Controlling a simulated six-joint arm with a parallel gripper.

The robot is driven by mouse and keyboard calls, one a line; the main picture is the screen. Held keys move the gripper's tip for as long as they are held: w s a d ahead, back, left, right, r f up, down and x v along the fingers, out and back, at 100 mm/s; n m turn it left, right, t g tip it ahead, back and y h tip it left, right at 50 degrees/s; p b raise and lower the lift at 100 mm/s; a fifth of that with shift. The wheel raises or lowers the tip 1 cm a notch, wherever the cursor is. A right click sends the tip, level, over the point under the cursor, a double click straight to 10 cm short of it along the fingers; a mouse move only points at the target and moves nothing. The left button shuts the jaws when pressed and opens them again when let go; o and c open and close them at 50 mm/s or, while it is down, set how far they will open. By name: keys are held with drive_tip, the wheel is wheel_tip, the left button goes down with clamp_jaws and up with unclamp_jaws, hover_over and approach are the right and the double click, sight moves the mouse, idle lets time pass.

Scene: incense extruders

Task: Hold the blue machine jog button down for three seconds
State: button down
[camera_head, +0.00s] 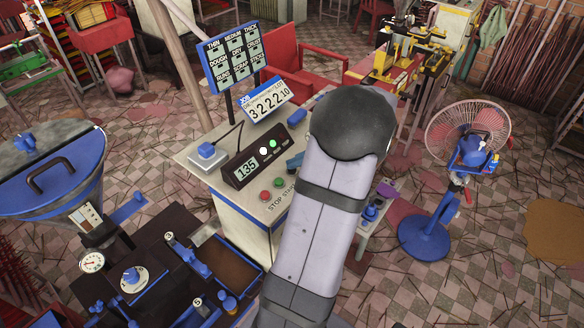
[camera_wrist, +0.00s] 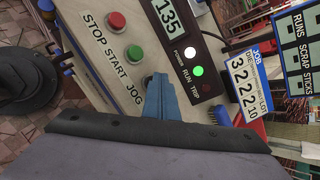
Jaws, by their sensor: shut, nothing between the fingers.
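The control panel (camera_head: 232,188) has a red STOP button (camera_wrist: 115,21) and a green START button (camera_wrist: 134,53), with a JOG label (camera_wrist: 132,94) after them in the wrist view. My gripper (camera_wrist: 157,78) has blue fingers, shut and empty, with the tips at the JOG position in the row. The jog button itself is hidden behind the fingers. I cannot tell whether the tips touch it or press it. In the head view my gripper (camera_head: 295,161) shows partly past my arm, just beyond the green button.
A dark display box (camera_head: 252,160) reading 135 stands behind the buttons; its green RUN lamp (camera_wrist: 197,71) is lit. A job counter (camera_head: 267,101) and sign board (camera_head: 232,55) stand behind it. A blue-topped hopper (camera_head: 60,165) is at left, a fan (camera_head: 467,135) at right.

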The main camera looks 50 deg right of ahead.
sight(296, 172)
drive_tip(key=shift+r+p, duration=0.6)
drive_tip(key=shift+r, duration=0.25)
drive_tip(key=shift+r, duration=0.15)
wheel_tip(296, 172, up, 5)
drive_tip(key=p, duration=0.4)
drive_tip(key=shift+a+f, duration=0.1)
drive_tip(key=shift+f, duration=0.1)
